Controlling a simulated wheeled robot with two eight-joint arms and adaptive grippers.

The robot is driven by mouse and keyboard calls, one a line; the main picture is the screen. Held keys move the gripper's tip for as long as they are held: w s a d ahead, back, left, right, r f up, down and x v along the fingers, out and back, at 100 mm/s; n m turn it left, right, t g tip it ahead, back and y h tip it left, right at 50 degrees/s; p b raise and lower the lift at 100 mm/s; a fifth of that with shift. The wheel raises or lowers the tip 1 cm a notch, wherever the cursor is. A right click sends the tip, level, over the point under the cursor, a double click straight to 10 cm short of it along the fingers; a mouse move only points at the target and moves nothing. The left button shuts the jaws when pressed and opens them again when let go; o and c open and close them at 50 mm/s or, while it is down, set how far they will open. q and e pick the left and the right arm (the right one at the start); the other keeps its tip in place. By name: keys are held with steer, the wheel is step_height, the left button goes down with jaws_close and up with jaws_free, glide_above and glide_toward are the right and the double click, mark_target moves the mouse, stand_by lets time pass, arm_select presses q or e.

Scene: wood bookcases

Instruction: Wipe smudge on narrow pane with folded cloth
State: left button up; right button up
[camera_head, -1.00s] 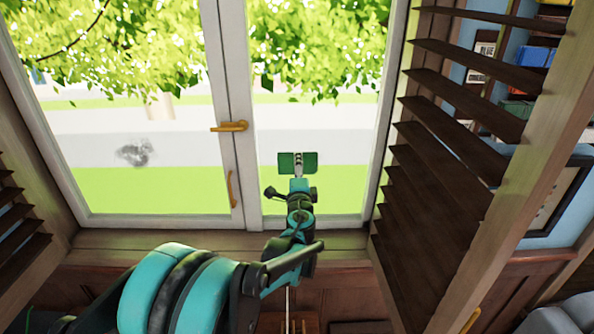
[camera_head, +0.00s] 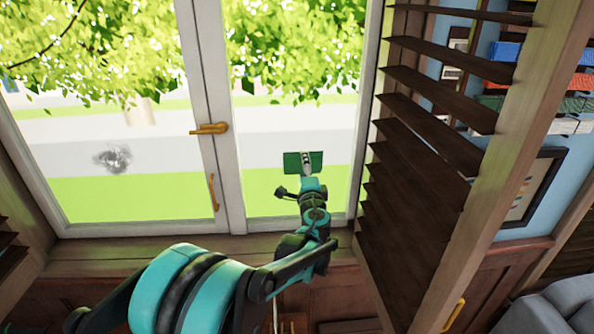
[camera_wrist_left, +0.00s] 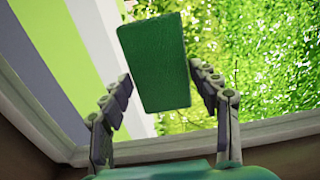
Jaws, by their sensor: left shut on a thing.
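A grey smudge (camera_head: 113,158) shows on the wider left pane (camera_head: 130,200). I see no smudge on the uncovered part of the narrower right pane (camera_head: 265,140). My left gripper (camera_head: 307,164) is shut on a green folded cloth (camera_head: 291,162), held up in front of the right pane's lower part, well to the right of the smudge. In the left wrist view the cloth (camera_wrist_left: 155,60) stands out between the two fingers of the gripper (camera_wrist_left: 160,100). I cannot tell whether the cloth touches the glass. My right gripper is out of view.
A white post with a brass handle (camera_head: 208,129) and a lower pull (camera_head: 213,192) divides the panes. A dark slatted shutter (camera_head: 440,130) stands close to the right of my arm. A wooden sill (camera_head: 150,250) runs below the window.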

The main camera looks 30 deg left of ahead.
arm_select(q)
steer(key=shift+s+a, duration=0.65)
steer(key=shift+a, duration=0.45)
steer(key=shift+s+a, duration=0.7)
steer(key=shift+a, duration=0.4)
steer(key=shift+s+a, duration=0.65)
steer(key=shift+a, duration=0.45)
steer(key=shift+s+d, duration=0.1)
steer(key=shift+v, duration=2.9)
steer(key=shift+d+p, duration=0.1)
steer(key=shift+p, duration=0.2)
steer(key=shift+v, duration=1.45)
